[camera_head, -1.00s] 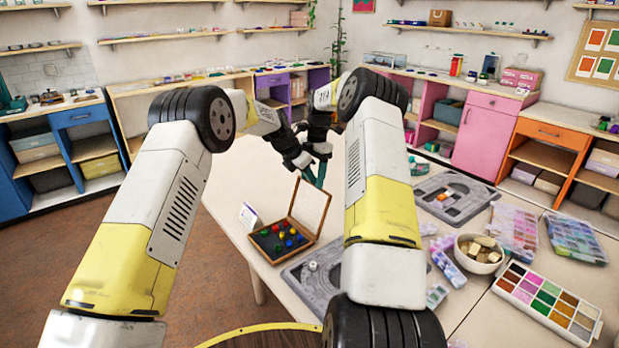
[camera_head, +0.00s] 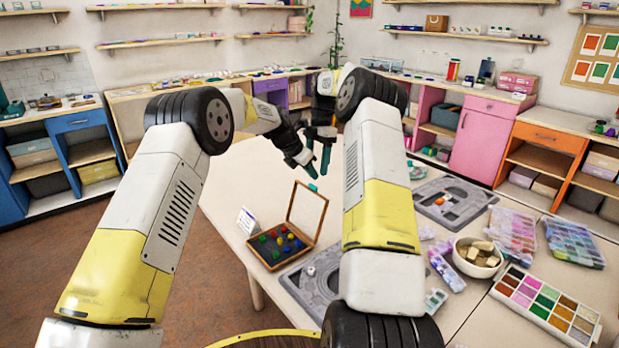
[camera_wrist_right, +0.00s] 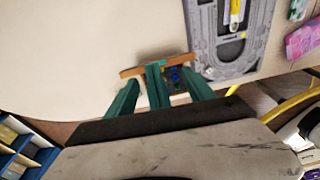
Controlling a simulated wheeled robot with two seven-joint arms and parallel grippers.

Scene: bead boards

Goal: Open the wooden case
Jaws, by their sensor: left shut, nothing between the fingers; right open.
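The wooden case (camera_head: 278,266) sits on the table with its lid (camera_head: 306,212) standing up, roughly upright, at its back side. Several coloured beads show on the dark inside. A small teal tab (camera_head: 312,187) is on the lid's top edge. My left gripper (camera_head: 308,168) is shut and empty just above and behind the lid, apparently clear of it. My right gripper (camera_head: 326,160) is open beside it, slightly higher. In the right wrist view its spread green fingers (camera_wrist_right: 162,92) lie either side of the lid's brown edge (camera_wrist_right: 132,71); a green piece between them is hard to identify.
A small white card (camera_head: 247,221) stands left of the case. Grey bead boards (camera_head: 316,283) (camera_head: 470,205) lie right of it. A bowl of blocks (camera_head: 477,268), bead boxes (camera_head: 512,235) and a colour tray (camera_head: 545,308) fill the right side. The table left of the lid is bare.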

